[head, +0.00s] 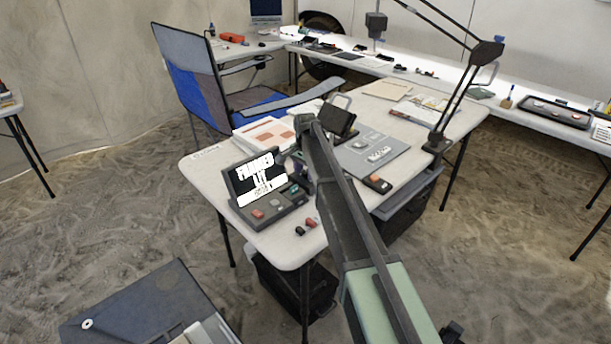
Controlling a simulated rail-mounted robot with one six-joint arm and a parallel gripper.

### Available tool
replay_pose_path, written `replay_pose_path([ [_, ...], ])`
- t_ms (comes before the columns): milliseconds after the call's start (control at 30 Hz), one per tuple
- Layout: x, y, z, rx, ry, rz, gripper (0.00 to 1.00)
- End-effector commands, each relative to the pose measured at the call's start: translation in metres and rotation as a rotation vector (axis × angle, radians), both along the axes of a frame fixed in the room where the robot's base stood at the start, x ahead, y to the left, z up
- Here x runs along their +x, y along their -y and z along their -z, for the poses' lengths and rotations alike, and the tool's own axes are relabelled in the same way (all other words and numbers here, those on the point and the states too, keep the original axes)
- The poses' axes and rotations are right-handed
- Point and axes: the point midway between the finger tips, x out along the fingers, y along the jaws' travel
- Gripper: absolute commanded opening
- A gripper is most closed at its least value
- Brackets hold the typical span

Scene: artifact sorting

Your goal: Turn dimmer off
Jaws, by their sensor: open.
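A dark console (262,207) with a lit screen sits on the near left corner of the white table. Its screen shows large white text, only partly legible. Orange and teal buttons show on its top. A small dark box with an orange patch (378,184) lies at the table's right edge, near the desk lamp. I cannot tell for sure which of these is the dimmer. My arm reaches in from the lower right. My gripper (297,168) is open, beside the console's right side, small and partly hidden by my arm. I cannot tell whether it touches the console.
The desk lamp (436,143) stands at the table's right edge. A grey board (372,156), papers (264,134) and a dark stand (337,120) lie behind my arm. Two small knobs (306,226) lie at the front edge. A folding chair (215,85) stands behind the table.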

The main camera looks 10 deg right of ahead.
Motion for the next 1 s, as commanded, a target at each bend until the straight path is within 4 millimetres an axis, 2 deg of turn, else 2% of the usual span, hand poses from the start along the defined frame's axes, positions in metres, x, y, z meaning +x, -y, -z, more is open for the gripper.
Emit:
replay_pose_path([
  [67,0.0000,0.0000,-0.0008,0.000,0.000,0.000,0.51],
  [367,0.0000,0.0000,-0.0008,0.000,0.000,0.000,0.05],
  [667,0.0000,0.0000,-0.0007,0.000,0.000,-0.030,0.05],
  [1000,-0.0002,0.0002,-0.0007,0.000,0.000,-0.224,0.05],
])
